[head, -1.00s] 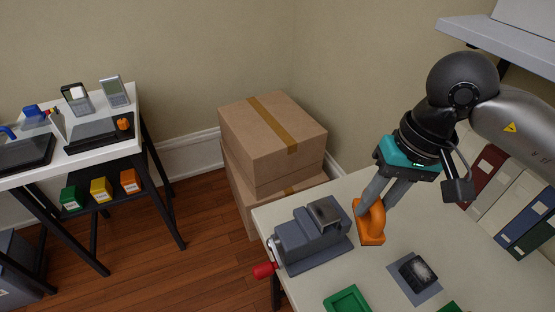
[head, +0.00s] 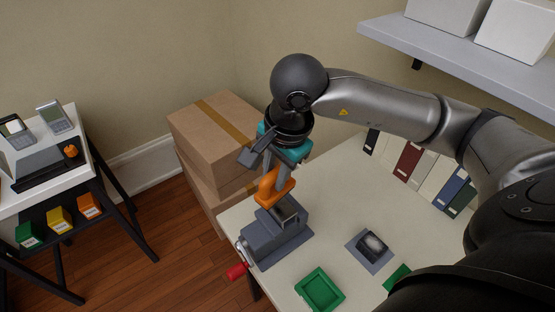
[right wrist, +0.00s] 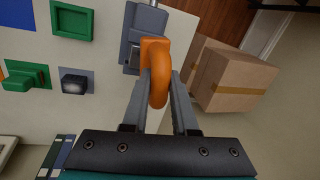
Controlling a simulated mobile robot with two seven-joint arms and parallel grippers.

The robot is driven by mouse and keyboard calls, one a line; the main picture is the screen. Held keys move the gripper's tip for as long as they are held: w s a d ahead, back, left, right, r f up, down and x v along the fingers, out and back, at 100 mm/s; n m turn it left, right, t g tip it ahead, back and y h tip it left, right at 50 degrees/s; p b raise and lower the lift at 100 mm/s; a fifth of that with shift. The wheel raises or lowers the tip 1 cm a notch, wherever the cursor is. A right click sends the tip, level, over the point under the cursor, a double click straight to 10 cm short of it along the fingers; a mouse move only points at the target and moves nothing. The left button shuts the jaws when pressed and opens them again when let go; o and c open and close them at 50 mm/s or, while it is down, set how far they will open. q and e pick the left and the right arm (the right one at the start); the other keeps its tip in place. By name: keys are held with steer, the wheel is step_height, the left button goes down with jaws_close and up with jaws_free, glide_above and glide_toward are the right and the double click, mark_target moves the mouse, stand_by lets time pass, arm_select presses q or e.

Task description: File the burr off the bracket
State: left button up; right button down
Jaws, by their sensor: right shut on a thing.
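My right gripper (head: 278,180) is shut on the handle of an orange tool (head: 268,190), which may be the file. In the right wrist view the orange loop (right wrist: 158,75) sits between the two grey fingers. The tool is at the grey vise (head: 270,240), over its right, upper end; I cannot tell whether they touch. A grey metal piece (head: 291,213) at the top of the vise may be the bracket. It is partly hidden by the tool, and a burr is too small to make out. My left gripper is not in view.
The vise has a red handle (head: 237,271) at the table's front left edge. A green tray (head: 313,297) and a dark block (head: 373,244) on a grey mat lie to the right. Cardboard boxes (head: 205,130) stand behind. Binders (head: 407,162) line the wall under a shelf (head: 440,55).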

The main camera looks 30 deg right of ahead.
steer(key=shift+d+r+m, duration=0.2)
steer(key=shift+d+m, duration=0.2)
steer(key=shift+m, duration=0.7)
steer(key=shift+f+b, duration=0.2)
steer(key=shift+b, duration=0.15)
steer(key=b+x, duration=0.2)
steer(key=s+b+x, duration=0.1)
steer(key=b+x, duration=0.2)
steer(key=shift+d+f, duration=0.1)
steer(key=shift+f, duration=0.05)
steer(key=shift+f+b, duration=0.15)
steer(key=shift+b, duration=0.4)
steer(key=c, duration=1.3)
jaws_free()
jaws_close()
